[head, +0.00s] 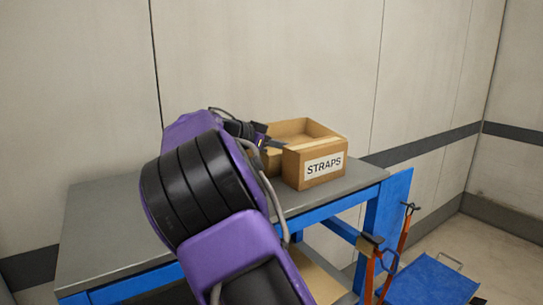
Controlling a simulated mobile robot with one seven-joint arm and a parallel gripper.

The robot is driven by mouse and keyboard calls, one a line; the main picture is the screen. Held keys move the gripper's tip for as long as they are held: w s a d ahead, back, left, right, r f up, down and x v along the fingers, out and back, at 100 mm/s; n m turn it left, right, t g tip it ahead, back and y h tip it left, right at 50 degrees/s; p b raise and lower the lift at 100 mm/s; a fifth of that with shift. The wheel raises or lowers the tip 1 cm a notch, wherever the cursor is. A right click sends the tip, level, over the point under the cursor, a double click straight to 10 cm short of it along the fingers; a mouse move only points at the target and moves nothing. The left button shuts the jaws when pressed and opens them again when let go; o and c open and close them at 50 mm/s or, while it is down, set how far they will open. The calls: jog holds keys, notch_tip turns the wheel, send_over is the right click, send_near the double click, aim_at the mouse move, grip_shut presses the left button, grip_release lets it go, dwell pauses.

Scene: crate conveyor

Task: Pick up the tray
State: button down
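An open brown cardboard tray marked STRAPS (300,173) stands on the grey bench top (110,215), near its right end. It is the only tray-like thing on the bench in view. My gripper (264,144) is at the tray's left side, close to its rim. My own purple and black arm hides most of the gripper and part of the tray's left side. I cannot tell whether the fingers touch the rim or whether they are open or shut. The inside bottom of the tray is hidden.
The bench has a blue frame (340,203) and a lower shelf (318,277). At the lower right stand a blue flat panel (434,281) and orange uprights (393,262). A pale wall (270,60) is behind the bench. The bench top's left part is bare.

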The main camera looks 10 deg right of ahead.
notch_tip(320, 180, down, 3)
jog(key=shift+s+r+g, duration=0.1)
jog(key=shift+g, duration=0.2)
notch_tip(320, 180, up, 18)
jog(key=p, duration=0.1)
jog(key=shift+w+p, duration=0.3)
jog(key=shift+w, duration=0.15)
jog(key=shift+d+r, duration=0.1)
jog(key=shift+c, duration=1.6)
grip_release()
